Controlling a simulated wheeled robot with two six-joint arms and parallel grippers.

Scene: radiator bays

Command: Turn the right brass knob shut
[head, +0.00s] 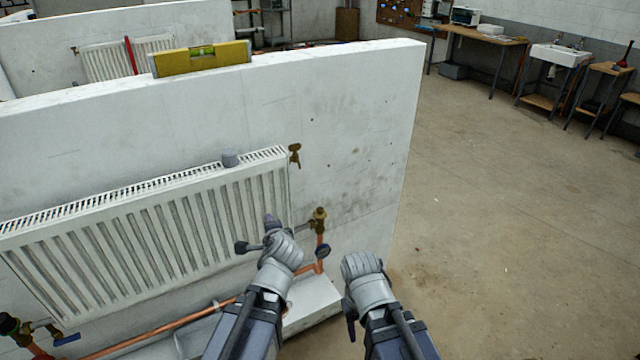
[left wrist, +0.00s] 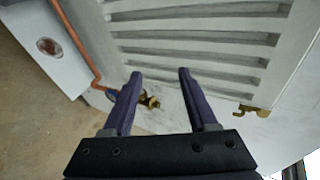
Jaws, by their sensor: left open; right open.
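The brass knob (head: 319,214) stands upright on the valve at the radiator's lower right corner, above a copper pipe. In the left wrist view the brass valve (left wrist: 151,101) shows between my finger lines, partly behind the left finger. My left gripper (head: 257,234) is open and empty, in front of the radiator's right end and left of the knob in the head view; its open fingers also show in the left wrist view (left wrist: 158,73). My right gripper (head: 352,312) is below and right of the knob, apart from it; its fingers are mostly hidden.
The white radiator (head: 150,225) hangs on a white partition wall (head: 360,130). A brass wing piece (head: 295,155) is at its upper right. A dark gauge (head: 323,251) sits near the knob. A yellow level (head: 200,58) lies on the wall top. Open floor (head: 500,220) lies right.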

